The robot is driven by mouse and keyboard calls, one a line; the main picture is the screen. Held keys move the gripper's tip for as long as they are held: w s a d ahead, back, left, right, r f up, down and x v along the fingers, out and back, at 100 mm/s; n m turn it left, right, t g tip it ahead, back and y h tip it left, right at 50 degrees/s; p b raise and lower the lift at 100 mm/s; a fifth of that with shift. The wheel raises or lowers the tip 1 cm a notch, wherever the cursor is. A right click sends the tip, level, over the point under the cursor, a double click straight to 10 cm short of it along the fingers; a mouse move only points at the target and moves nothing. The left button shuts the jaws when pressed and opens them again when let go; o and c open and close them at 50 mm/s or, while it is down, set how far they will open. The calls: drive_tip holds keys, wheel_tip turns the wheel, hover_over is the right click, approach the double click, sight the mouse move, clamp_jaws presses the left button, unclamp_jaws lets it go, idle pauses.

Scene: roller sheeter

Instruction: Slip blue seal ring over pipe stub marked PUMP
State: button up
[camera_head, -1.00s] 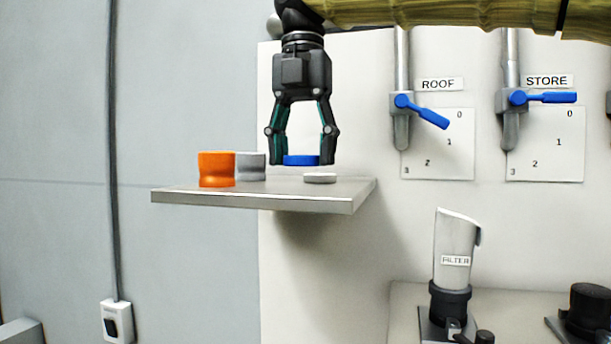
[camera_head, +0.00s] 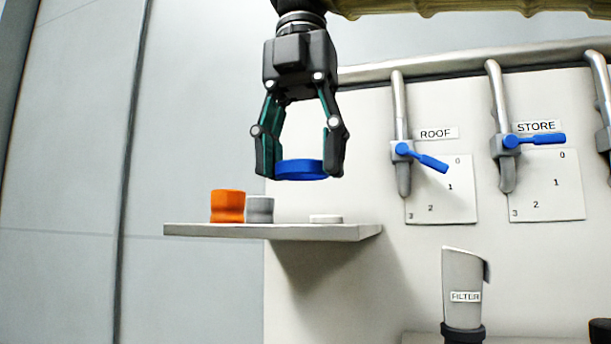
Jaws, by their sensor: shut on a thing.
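The blue seal ring (camera_head: 302,170) is a flat round band between the fingertips of my gripper. My gripper (camera_head: 304,168) points down and is shut on the ring from both sides. It holds the ring level, clear above the shelf (camera_head: 200,231). No pipe stub marked PUMP shows in this view. A grey pipe stub marked FILTER (camera_head: 462,275) stands at the lower right.
On the shelf are an orange cup-like part (camera_head: 227,206), a grey one (camera_head: 260,210) and a low white disc (camera_head: 326,218). Pipes with blue valve handles, ROOF (camera_head: 425,159) and STORE (camera_head: 540,139), hang on the right wall. A dark object (camera_head: 600,331) is cut off at lower right.

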drive_tip(key=shift+s+r, duration=0.25)
drive_tip(key=shift+s, duration=0.95)
drive_tip(key=shift+w+r+p, duration=0.4)
drive_tip(key=shift+w+p, duration=0.05)
drive_tip(key=shift+p, duration=0.4)
drive_tip(key=shift+s, duration=0.15)
